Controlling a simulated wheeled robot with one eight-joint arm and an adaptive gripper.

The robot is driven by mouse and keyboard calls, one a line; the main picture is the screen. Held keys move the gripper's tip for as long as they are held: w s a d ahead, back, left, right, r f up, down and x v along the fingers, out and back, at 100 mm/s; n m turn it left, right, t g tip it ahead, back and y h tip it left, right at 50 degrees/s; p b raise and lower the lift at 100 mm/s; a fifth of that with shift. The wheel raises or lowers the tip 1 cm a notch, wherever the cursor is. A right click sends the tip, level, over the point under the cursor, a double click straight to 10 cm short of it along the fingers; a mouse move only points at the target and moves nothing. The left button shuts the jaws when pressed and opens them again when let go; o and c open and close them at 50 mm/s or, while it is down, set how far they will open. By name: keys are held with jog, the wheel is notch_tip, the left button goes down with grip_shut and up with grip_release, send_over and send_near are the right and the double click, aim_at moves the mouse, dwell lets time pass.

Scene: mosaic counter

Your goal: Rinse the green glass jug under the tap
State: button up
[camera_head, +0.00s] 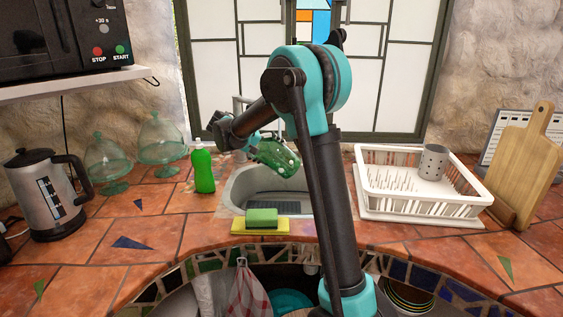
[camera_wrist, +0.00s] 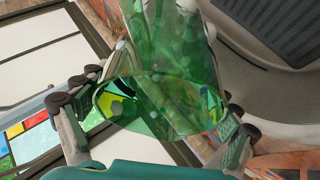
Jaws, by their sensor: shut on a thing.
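The green glass jug (camera_head: 279,157) is see-through and tilted, held above the sink (camera_head: 238,187). In the wrist view the jug (camera_wrist: 165,60) fills the middle, between the two fingers of my gripper (camera_wrist: 155,125). In the head view my gripper (camera_head: 252,146) is shut on the jug, and my arm hides part of the sink behind it. The tap (camera_head: 238,104) stands at the back of the sink, partly hidden by my arm. I cannot tell whether water runs from it. The sink also shows in the wrist view (camera_wrist: 240,60).
A green soap bottle (camera_head: 203,170) stands left of the sink. A sponge (camera_head: 262,218) lies at its front edge. A white dish rack (camera_head: 415,185) with a grey cup (camera_head: 433,162) stands at right. A kettle (camera_head: 48,195) and glass domes (camera_head: 161,140) stand at left.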

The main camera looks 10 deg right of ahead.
jog(key=shift+d, duration=0.15)
jog(key=shift+d, duration=0.45)
jog(key=shift+a, duration=0.15)
dwell(0.3)
jog(key=shift+a, duration=0.45)
jog(key=shift+d, duration=0.25)
jog(key=shift+d, duration=0.35)
jog(key=shift+a, duration=0.2)
dwell(0.4)
jog(key=shift+a, duration=0.4)
jog(key=shift+d, duration=0.15)
